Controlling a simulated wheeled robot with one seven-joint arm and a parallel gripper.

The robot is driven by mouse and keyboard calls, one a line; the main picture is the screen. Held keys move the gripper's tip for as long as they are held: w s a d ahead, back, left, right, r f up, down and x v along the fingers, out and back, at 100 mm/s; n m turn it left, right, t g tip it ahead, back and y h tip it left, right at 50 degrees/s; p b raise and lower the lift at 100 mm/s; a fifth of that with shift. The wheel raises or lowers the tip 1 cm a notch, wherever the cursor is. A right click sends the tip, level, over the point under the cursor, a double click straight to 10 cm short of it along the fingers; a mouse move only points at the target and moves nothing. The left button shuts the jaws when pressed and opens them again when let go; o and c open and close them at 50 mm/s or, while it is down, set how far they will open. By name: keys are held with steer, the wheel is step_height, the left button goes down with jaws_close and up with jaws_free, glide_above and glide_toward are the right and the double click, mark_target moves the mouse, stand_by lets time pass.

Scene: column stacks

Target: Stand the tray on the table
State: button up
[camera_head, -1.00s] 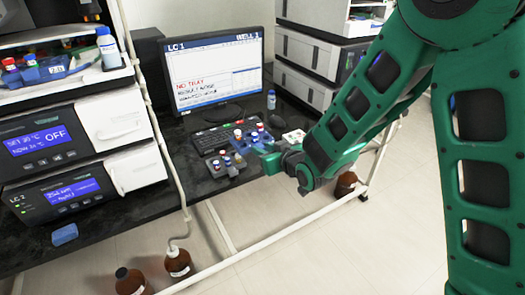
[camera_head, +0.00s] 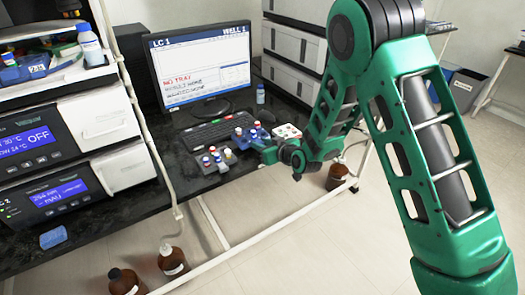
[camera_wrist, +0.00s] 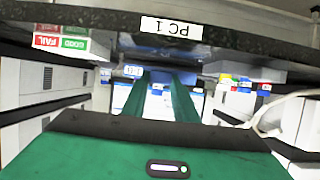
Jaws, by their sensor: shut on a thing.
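The blue tray (camera_head: 243,142) carries several vials with red, white and blue caps. It is at the front edge of the black table (camera_head: 110,211), in front of the keyboard. My gripper (camera_head: 259,146) is shut on the tray's near right side. Whether the tray's underside touches the table I cannot tell. In the wrist view, which is upside down, my two green fingers (camera_wrist: 160,88) point toward the monitor, and the held part is hard to make out.
A grey vial rack (camera_head: 213,166) stands close left of the tray, and a white box (camera_head: 287,131) close right. Behind are the keyboard (camera_head: 197,133), monitor (camera_head: 203,70) and a small bottle (camera_head: 260,94). A white post (camera_head: 143,120) rises at left. Brown bottles stand on the floor.

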steer(key=shift+f, duration=1.3)
steer(key=o, duration=1.1)
steer(key=v, duration=1.2)
steer(key=shift+r, duration=0.1)
steer(key=shift+d, duration=0.1)
